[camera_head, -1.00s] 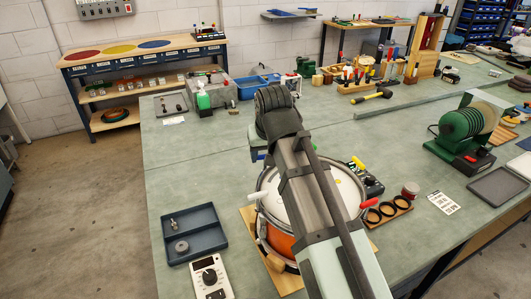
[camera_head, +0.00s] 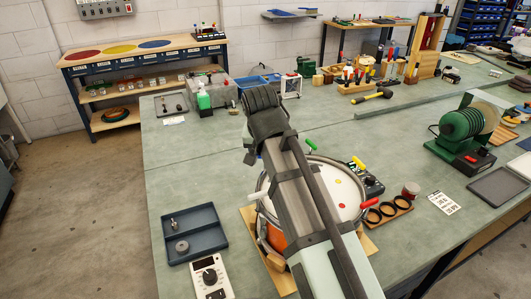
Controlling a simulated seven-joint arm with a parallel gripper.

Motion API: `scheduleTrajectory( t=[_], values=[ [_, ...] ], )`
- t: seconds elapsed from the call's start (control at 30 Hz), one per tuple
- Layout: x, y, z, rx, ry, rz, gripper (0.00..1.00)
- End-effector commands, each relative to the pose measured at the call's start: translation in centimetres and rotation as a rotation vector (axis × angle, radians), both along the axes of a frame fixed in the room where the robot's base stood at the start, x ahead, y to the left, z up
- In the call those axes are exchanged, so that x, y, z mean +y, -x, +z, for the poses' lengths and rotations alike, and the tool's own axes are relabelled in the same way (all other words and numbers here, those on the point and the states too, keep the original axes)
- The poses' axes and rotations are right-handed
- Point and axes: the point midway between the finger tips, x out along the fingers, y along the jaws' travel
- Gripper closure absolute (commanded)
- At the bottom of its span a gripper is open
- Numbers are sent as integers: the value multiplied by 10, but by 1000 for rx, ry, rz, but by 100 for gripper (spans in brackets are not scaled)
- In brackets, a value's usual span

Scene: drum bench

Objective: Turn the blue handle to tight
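The drum stands in the middle of the bench, with a white head (camera_head: 350,196) and an orange shell (camera_head: 271,236). My arm crosses over it and covers much of its left and middle. Around the rim I see a green handle (camera_head: 312,146), a yellow handle (camera_head: 357,163) and a red handle (camera_head: 369,203). The blue handle does not show; my arm may hide it. My gripper (camera_head: 250,157) is at the drum's far left side, mostly hidden behind my wrist. I cannot see whether its fingers are open or touch anything.
A blue-grey tray (camera_head: 194,235) with small metal parts and a white meter (camera_head: 209,277) lie left of the drum. Black rings on a wooden block (camera_head: 388,210) and a green machine (camera_head: 464,127) stand to the right.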

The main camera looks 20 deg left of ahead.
Motion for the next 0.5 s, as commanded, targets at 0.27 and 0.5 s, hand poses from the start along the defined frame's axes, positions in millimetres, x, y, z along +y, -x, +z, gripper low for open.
scheduleTrajectory(
  t=[0.27,0.5],
  values=[
    [3,-1,1,0,1,-261,75],
    [5,-1,0,0,1,-491,75]
  ],
)
